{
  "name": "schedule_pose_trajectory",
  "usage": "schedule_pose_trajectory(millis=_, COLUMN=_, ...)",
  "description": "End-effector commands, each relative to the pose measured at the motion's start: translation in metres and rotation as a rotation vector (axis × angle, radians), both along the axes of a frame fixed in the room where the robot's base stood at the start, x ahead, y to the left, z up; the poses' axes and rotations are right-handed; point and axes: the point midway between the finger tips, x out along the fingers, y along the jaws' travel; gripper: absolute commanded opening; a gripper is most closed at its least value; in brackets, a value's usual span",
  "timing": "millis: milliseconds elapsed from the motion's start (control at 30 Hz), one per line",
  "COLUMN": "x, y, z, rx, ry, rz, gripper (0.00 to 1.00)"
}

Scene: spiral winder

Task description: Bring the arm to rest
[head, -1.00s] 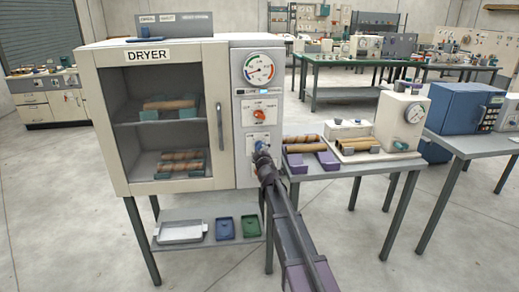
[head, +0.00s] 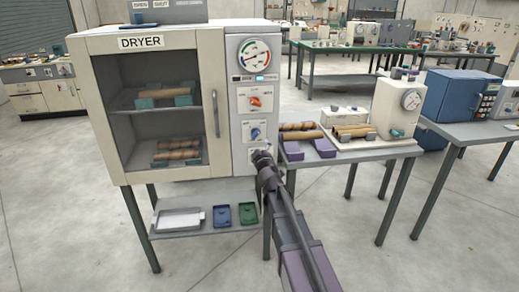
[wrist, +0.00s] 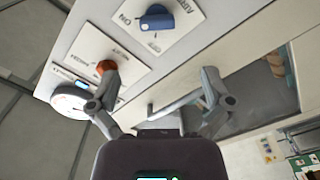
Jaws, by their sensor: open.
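My gripper (head: 262,158) is in front of the lower part of the dryer's white control panel (head: 243,158), just below a blue knob (head: 255,134). In the wrist view its two fingers are spread with nothing between them, so my gripper (wrist: 158,72) is open and empty. The blue knob (wrist: 157,20) is beyond the fingers there, apart from them. The left finger partly hides an orange knob (wrist: 105,67). My arm reaches up from the bottom right of the head view.
The dryer (head: 163,40) has a closed glass door with a vertical handle (head: 215,113); tubes lie on its shelves. A table (head: 355,150) with tubes and a white gauge device (head: 396,100) stands close on the right. A shelf below holds trays (head: 248,213). Open floor lies in front.

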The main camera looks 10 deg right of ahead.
Motion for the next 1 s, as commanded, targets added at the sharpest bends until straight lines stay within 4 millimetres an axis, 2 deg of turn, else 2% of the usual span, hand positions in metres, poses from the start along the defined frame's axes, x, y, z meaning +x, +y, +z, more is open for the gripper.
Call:
schedule_pose_trajectory(millis=267, x=-0.004, y=-0.005, z=-0.003, rx=0.017, ry=0.014, rz=-0.027, gripper=1.0)
schedule_pose_trajectory(millis=467, x=-0.021, y=-0.028, z=-0.016, rx=0.087, ry=0.081, rz=-0.141, gripper=1.0)
schedule_pose_trajectory(millis=733, x=-0.072, y=-0.068, z=-0.061, rx=0.254, ry=0.3, rz=-0.385, gripper=1.0)
schedule_pose_trajectory(millis=1000, x=-0.144, y=-0.081, z=-0.117, rx=0.417, ry=0.608, rz=-0.579, gripper=1.0)
